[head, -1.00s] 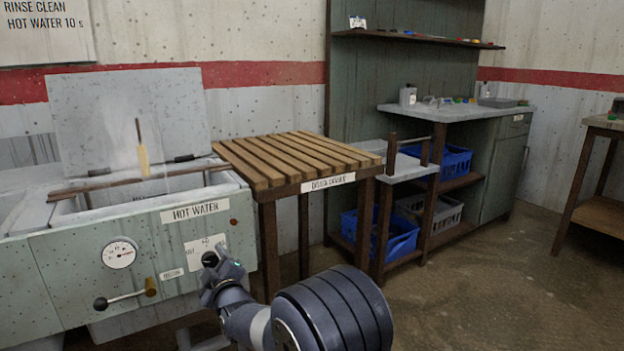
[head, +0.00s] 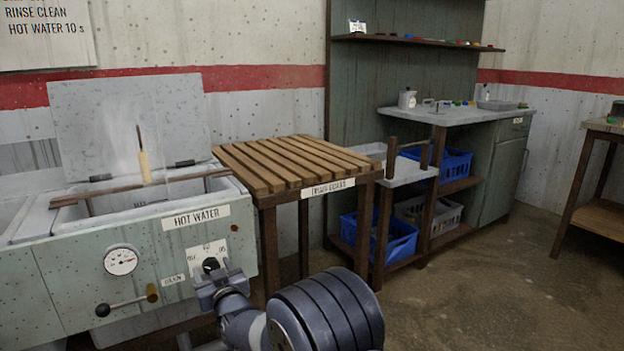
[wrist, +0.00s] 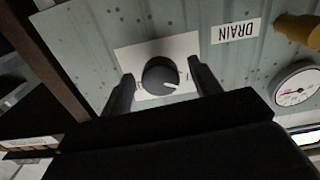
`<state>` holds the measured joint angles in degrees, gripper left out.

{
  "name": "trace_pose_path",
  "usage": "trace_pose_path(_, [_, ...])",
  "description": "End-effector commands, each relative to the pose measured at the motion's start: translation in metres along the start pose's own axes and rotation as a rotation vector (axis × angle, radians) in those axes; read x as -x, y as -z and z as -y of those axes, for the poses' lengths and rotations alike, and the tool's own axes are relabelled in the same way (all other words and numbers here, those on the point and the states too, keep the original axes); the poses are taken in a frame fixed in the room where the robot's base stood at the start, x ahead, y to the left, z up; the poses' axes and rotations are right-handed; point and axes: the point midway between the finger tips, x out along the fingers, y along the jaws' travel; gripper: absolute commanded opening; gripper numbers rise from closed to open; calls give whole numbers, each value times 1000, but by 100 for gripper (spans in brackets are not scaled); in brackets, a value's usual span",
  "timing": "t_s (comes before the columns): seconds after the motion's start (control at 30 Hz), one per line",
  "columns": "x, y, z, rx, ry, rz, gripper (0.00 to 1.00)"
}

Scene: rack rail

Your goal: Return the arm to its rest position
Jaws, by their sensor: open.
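My gripper (head: 210,279) is open and empty, low at the front of the hot water tank (head: 75,270). In the wrist view its two dark fingers (wrist: 160,72) appear on either side of a round black knob (wrist: 160,76), with gaps between them and the knob. The knob has a pale pointer line and sits on a white plate (wrist: 185,47). It also shows in the head view (head: 210,265), just above the gripper. How far the fingertips are from the panel cannot be told. My arm reaches up from the bottom of the head view.
A drain lever (head: 125,301) and a gauge (head: 121,261) are left of the knob. A tool with a pale handle (head: 145,167) stands upright at the tank. A slatted wooden rack (head: 295,163) stands right of it. Open floor (head: 480,290) lies to the right.

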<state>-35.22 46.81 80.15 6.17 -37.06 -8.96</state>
Motion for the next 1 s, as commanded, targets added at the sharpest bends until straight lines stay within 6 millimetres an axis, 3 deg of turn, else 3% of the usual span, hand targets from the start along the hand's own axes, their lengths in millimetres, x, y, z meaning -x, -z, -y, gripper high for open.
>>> trace_pose_path(0.37, [0,1,0,-190,0,-1,59])
trace_pose_path(0.8, [0,1,0,-206,-1,-1,59])
trace_pose_path(1.0, [3,6,-11,-212,-15,-7,59])
